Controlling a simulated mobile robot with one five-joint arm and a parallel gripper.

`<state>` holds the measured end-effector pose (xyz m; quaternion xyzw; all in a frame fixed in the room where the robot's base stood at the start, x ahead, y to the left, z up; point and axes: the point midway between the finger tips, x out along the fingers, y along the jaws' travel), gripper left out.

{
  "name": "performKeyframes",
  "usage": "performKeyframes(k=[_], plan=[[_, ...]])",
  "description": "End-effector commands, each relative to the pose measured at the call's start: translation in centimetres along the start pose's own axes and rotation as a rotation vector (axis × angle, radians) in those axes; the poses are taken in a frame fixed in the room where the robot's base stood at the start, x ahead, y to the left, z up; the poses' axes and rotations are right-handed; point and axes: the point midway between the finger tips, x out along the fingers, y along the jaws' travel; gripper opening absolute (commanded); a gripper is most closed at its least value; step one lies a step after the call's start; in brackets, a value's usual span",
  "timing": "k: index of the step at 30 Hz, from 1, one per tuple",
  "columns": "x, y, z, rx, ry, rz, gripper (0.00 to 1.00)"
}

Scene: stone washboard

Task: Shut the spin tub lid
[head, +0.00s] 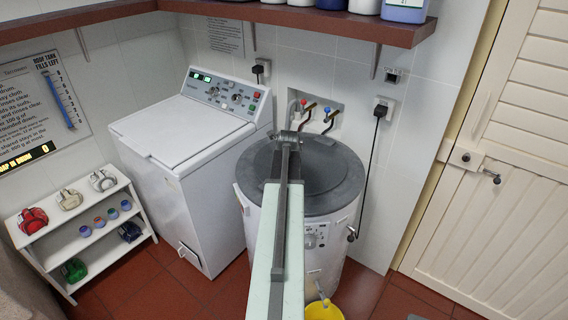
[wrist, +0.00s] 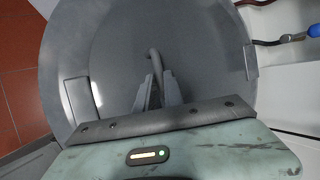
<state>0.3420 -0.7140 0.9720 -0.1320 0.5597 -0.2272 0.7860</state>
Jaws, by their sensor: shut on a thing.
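The spin tub (head: 333,232) is a white drum with a control dial on its front, standing right of the washing machine. Its round dark grey lid (head: 328,172) lies over the top and looks flat; whether it sits fully down all round is hard to tell. My gripper (head: 287,138) reaches over the lid to its far side, and my arm hides part of the lid and the tub front. In the wrist view the lid (wrist: 110,60) fills most of the picture, and my gripper's fingers (wrist: 154,88) are shut on the curved grey lid handle (wrist: 153,58).
The white washing machine (head: 190,125) stands close on the left. Red and blue taps (head: 318,108) and a hanging cord are behind the tub. A shelf (head: 310,19) overhangs the back wall. A yellow bucket (head: 322,311) is at the tub's foot. Red floor is free at the right.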

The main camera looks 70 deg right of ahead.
Motion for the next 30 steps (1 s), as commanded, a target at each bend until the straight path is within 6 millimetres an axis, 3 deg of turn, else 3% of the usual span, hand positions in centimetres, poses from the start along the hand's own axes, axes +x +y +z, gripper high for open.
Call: performKeyframes(k=[16, 17, 18, 26, 30], plan=[[0.7, 0.6, -0.5, 0.014, -0.003, 0.013, 0.00], [0.7, 0.6, -0.5, 0.014, -0.004, 0.012, 0.22], [0.7, 0.6, -0.6, 0.014, -0.003, 0.012, 0.33], [0.6, 0.3, -0.7, 0.014, -0.001, 0.006, 0.34], [-0.6, 0.1, -0.7, 0.014, -0.001, 0.005, 0.34]])
